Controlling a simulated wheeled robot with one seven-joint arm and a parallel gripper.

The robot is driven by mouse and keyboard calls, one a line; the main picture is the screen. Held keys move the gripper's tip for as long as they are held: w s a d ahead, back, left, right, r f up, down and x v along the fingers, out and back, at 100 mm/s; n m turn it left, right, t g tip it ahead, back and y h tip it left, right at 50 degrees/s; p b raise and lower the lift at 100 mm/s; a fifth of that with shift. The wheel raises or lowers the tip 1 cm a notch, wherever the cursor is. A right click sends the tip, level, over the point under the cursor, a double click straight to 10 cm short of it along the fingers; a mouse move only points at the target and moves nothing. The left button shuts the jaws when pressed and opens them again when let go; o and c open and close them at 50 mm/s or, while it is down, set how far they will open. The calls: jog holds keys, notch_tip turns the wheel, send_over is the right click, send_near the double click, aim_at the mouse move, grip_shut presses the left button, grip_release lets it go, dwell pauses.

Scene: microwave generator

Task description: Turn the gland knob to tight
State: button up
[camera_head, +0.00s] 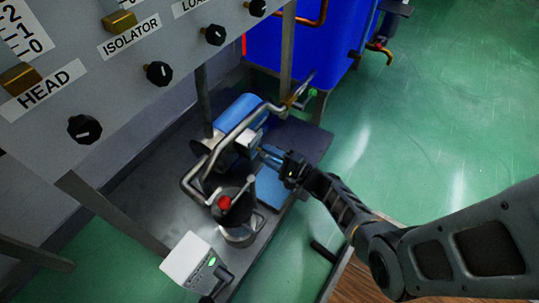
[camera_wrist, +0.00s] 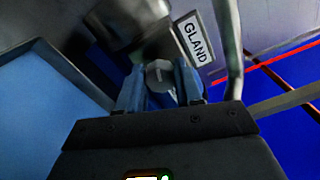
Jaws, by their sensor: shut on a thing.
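The gland knob (camera_wrist: 158,77) is a small round grey knob with a pale line on its face, in the middle of the wrist view. The white GLAND label (camera_wrist: 197,39) is just up and right of it. My gripper (camera_wrist: 161,84) has its two blue fingers shut on the knob, one on each side. In the head view my gripper (camera_head: 270,155) reaches in from the right to the pump assembly beside the blue motor (camera_head: 238,112). The knob cannot be made out there.
A grey pipe (camera_head: 232,137) loops over the pump. A red-topped part (camera_head: 225,203) and a white box with a green light (camera_head: 188,259) are nearer. The control panel (camera_head: 115,75) is upper left, a blue tank (camera_head: 320,40) behind. Green floor (camera_head: 440,130) is open at right.

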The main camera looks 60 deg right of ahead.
jog(key=shift+n, duration=1.1)
jog(key=shift+f, duration=0.1)
jog(key=o, duration=1)
jog(key=shift+o, duration=0.2)
jog(key=shift+s, duration=0.1)
jog(key=s+p, duration=0.1)
jog(key=s, duration=0.6)
jog(key=shift+s, duration=0.35)
jog(key=shift+d, duration=0.1)
